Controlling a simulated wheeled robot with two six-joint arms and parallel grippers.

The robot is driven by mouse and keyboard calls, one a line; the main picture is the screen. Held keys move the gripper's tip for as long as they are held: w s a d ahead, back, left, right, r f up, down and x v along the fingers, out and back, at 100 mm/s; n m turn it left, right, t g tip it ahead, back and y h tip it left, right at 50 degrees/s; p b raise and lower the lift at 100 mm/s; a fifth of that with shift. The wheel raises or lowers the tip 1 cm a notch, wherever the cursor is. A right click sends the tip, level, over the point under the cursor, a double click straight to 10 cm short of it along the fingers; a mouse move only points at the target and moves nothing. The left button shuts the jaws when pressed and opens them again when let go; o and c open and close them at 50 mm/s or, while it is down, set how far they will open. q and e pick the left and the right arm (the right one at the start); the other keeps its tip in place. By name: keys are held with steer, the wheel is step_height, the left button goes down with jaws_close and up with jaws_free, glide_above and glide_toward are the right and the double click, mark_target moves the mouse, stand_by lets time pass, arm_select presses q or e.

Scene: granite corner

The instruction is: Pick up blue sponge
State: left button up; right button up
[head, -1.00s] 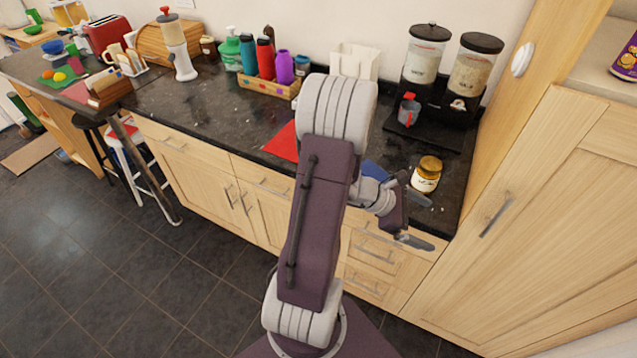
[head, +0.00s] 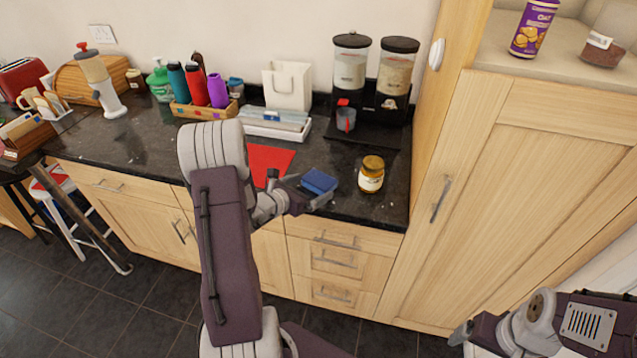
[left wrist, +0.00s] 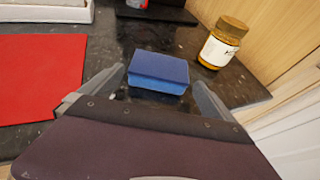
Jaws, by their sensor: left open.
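The blue sponge (head: 319,182) lies on the dark granite counter near its front edge, left of a jar. In the left wrist view the sponge (left wrist: 159,72) sits ahead of and between my open fingers. My left gripper (head: 298,186) is open and empty at the counter's front edge, its fingers just short of the sponge or beside it. It also shows at the bottom of the left wrist view (left wrist: 152,88). My right gripper (head: 462,333) shows only in part at the lower right of the head view, far from the counter; its jaws are unclear.
A jar with a yellow-brown lid (head: 371,174) stands close right of the sponge. A red mat (head: 268,160) lies to the left. Behind are a white tray (head: 274,128) and cereal dispensers (head: 372,75). A tall wooden cabinet (head: 480,190) bounds the right.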

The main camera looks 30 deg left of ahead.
mark_target(315, 183)
arm_select(q)
steer(key=x, duration=0.2)
steer(key=p+x, duration=0.1)
steer(key=x, duration=0.1)
steer(key=shift+w+r, duration=0.35)
steer(key=shift+w+f, duration=0.2)
steer(key=shift+w, duration=0.2)
